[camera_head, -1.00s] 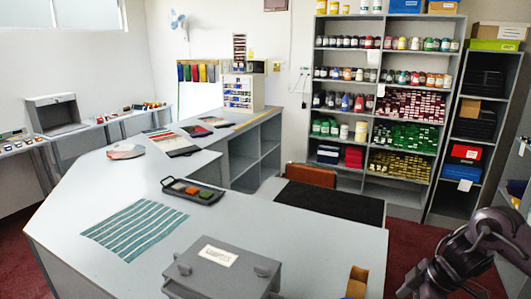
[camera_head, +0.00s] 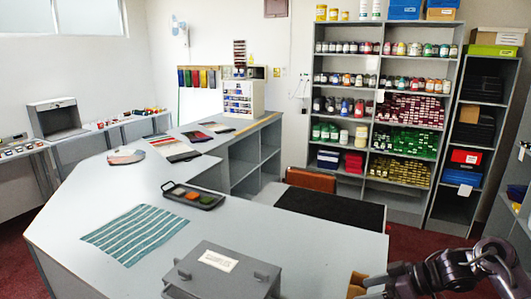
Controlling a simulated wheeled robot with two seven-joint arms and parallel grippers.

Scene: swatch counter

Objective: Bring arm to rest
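My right arm (camera_head: 440,275) comes in at the lower right, dark and jointed. The fingers are too small and too near the frame's bottom to tell open from shut. I see nothing held. My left arm and gripper are out of view.
The grey counter (camera_head: 240,225) carries a grey labelled case (camera_head: 222,270), a striped teal cloth (camera_head: 135,233) and a black tray (camera_head: 208,203) with small coloured pieces. A dark mat (camera_head: 330,207) lies at its right. Shelves (camera_head: 385,190) stand behind.

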